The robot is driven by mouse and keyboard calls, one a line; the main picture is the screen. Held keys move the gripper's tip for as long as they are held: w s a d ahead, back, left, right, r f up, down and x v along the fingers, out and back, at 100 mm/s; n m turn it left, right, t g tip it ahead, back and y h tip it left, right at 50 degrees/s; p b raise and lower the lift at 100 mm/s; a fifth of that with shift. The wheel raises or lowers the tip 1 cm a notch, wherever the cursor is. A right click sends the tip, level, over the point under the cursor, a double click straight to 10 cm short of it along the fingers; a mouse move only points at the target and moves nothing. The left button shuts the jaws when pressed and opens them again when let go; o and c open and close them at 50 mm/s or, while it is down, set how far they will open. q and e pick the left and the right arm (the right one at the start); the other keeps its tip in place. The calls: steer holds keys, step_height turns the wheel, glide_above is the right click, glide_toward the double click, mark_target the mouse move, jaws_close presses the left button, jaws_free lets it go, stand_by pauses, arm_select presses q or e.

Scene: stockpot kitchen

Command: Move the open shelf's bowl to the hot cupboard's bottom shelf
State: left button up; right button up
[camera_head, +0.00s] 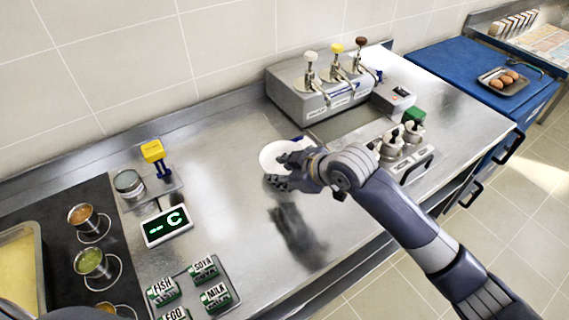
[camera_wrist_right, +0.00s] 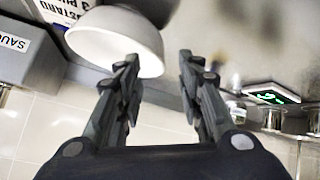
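In the right wrist view the bowl (camera_wrist_right: 115,38) is at the upper left, behind the left fingertip. The fingers of the right gripper (camera_wrist_right: 163,75) are spread, with nothing visible held between them. Whether a finger touches the bowl is unclear. My left gripper is not in view. I cannot make out the open shelf or the hot cupboard.
The sauce dispenser (camera_head: 318,95) with several pumps stands behind the bowl. Shakers (camera_head: 392,145) stand to the right. A scale display (camera_head: 167,226), allergen blocks (camera_head: 203,270) and sauce pots (camera_head: 90,262) are to the left. The counter's middle is clear. A blue unit (camera_head: 450,65) bears a tray of eggs (camera_head: 503,81).

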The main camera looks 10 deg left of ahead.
steer(key=shift+d+p+x, duration=0.25)
steer(key=shift+p+x, duration=0.3)
steer(key=shift+x, duration=2.25)
steer(key=shift+w+f, duration=0.1)
steer(key=shift+f, duration=0.05)
jaws_close()
